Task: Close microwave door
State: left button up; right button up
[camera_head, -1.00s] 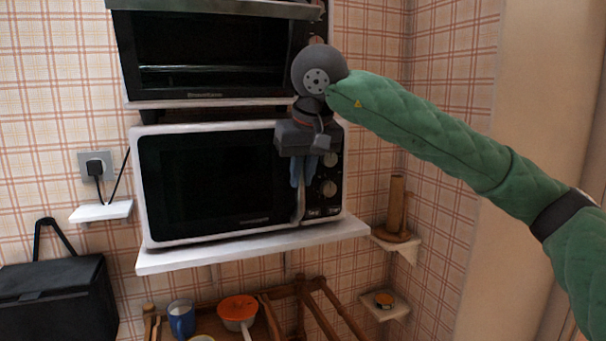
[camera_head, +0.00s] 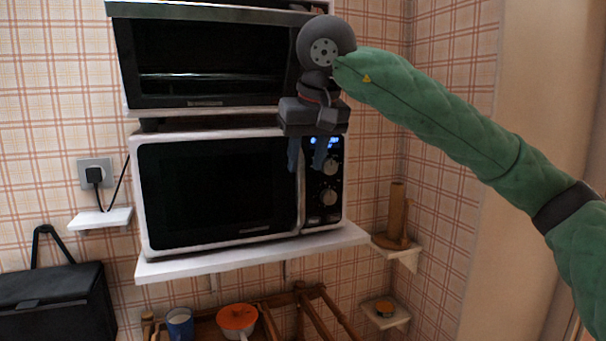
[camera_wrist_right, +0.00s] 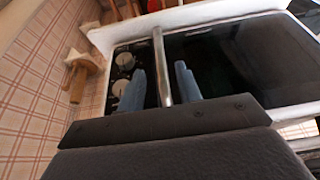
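The white microwave (camera_head: 238,131) with a dark glass door (camera_head: 215,192) stands on a white shelf. Its door looks flush with the body. The upright metal door handle (camera_head: 300,200) is beside the control knobs; it also shows in the right wrist view (camera_wrist_right: 160,60). My right gripper (camera_head: 306,160) is in front of the handle's upper part, its blue fingers spread apart. In the right wrist view, the open fingers (camera_wrist_right: 160,72) appear on either side of the handle, with gaps. Whether the handle is between them in depth is hard to tell. My left gripper is not in view.
A toaster oven (camera_head: 210,65) stands just above the microwave, close to my right gripper. The white shelf (camera_head: 250,254) juts out below. A wooden holder (camera_head: 395,212) is on a corner shelf at right. A blue mug (camera_head: 180,323) and an orange-topped pot (camera_head: 237,319) are below.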

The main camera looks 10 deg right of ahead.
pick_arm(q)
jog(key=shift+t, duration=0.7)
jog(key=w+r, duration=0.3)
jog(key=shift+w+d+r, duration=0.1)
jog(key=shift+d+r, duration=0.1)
pick_arm(e)
jog(key=s+d, duration=0.3)
jog(key=s, duration=0.8)
jog(key=shift+f, duration=0.2)
jog(key=shift+s, duration=0.1)
